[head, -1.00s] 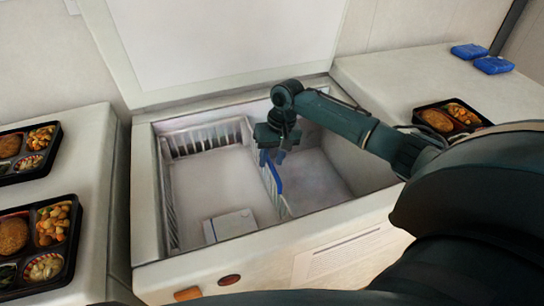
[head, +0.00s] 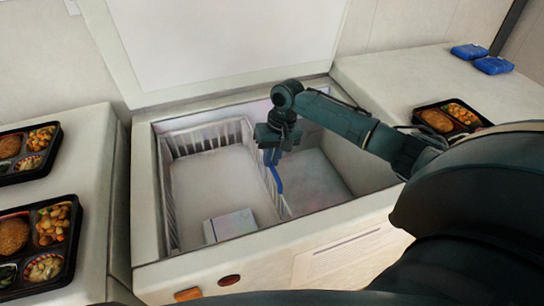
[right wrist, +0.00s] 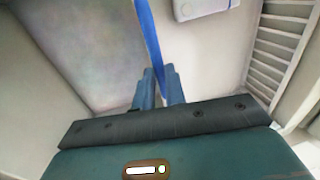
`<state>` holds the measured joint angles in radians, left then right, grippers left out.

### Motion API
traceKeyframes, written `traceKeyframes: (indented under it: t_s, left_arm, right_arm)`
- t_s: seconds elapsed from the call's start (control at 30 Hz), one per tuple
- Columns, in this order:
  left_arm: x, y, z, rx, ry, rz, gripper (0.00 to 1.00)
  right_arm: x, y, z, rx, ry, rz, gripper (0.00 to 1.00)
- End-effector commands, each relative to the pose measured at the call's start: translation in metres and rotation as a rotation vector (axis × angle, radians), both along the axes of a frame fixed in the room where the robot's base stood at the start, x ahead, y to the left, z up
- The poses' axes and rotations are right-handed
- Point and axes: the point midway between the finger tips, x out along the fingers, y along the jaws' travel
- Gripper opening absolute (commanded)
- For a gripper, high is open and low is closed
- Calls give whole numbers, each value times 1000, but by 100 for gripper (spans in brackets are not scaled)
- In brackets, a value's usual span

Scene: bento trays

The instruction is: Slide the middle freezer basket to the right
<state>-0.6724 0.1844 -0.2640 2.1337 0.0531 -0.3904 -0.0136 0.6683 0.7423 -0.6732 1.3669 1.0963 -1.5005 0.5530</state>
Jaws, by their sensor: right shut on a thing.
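The white slatted freezer basket (head: 208,135) sits in the left and middle part of the open chest freezer (head: 148,210). A blue strip (head: 278,179) runs along the top of its right side wall, and it also shows in the right wrist view (right wrist: 149,32). My right gripper (head: 271,160) reaches down from the right and is shut on this blue strip. In the right wrist view its two blue fingers (right wrist: 159,76) stand on either side of the strip. My left gripper is not in view.
A white box (head: 230,225) lies at the front of the basket. The freezer floor (head: 318,178) right of the basket is bare. Bento trays (head: 40,245) stand on the left counter, another (head: 452,116) on the right counter near blue packs (head: 493,65).

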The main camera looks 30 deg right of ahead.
Motion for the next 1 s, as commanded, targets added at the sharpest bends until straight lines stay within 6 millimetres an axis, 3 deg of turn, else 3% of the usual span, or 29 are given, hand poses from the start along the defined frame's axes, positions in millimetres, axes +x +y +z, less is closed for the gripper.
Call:
traceKeyframes:
  t_s: [0.17,0.37,1.0]
  left_arm:
    - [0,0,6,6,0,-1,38]
    - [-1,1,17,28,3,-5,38]
    - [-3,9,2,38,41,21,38]
  right_arm:
    - [-3,-12,2,-2,1,-4,0]
    - [-12,-46,4,-2,5,-7,0]
    - [-50,-209,-2,0,0,-7,0]
